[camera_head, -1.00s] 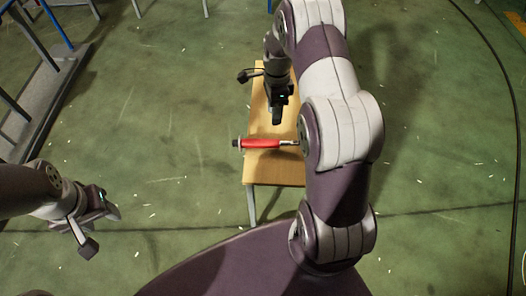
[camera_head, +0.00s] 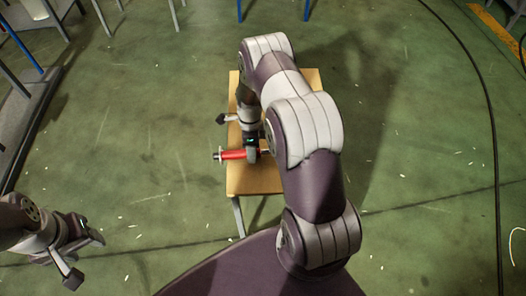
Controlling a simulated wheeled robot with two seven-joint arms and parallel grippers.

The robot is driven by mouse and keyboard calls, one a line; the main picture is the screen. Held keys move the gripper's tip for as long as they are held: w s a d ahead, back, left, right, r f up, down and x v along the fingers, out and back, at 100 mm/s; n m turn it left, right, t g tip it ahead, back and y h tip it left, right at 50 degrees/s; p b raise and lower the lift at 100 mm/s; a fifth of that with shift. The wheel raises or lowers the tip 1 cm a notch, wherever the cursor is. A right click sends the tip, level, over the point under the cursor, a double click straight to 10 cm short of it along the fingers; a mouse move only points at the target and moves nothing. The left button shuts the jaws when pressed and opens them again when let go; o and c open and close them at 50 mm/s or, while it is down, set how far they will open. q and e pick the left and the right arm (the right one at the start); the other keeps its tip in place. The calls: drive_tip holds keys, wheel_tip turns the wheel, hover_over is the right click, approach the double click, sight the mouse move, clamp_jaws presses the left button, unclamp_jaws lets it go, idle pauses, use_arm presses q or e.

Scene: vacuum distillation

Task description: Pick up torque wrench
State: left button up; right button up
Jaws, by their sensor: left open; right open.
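The torque wrench (camera_head: 232,155) lies across the small wooden table (camera_head: 245,184), with its red handle to the left. Its handle end reaches past the table's left edge. Its right part is hidden behind my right gripper and arm. My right gripper (camera_head: 252,157) is open and low over the wrench, at the right end of the red handle. I cannot tell whether its fingers straddle the wrench. My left gripper (camera_head: 88,258) is open and empty over the floor at the lower left, far from the table.
My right arm covers much of the table's right side. A metal frame with blue posts (camera_head: 28,50) stands at the upper left. A black cable (camera_head: 482,90) runs along the floor on the right. The green floor around the table is mostly clear.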

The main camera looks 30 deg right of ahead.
clamp_jaws()
drive_tip(key=shift+r, duration=0.2)
drive_tip(key=shift+w+r, duration=0.1)
drive_tip(key=shift+r, duration=0.55)
drive_tip(key=r, duration=0.3)
drive_tip(key=shift+s+d, duration=0.1)
drive_tip(key=shift+s, duration=0.2)
drive_tip(key=s+d+r, duration=0.1)
drive_tip(key=s+r, duration=0.2)
drive_tip(key=s, duration=0.2)
drive_tip(key=s+d+r+p, duration=0.1)
drive_tip(key=s+r, duration=0.2)
drive_tip(key=s, duration=0.3)
drive_tip(key=shift+d+r, duration=0.2)
drive_tip(key=shift+d, duration=0.2)
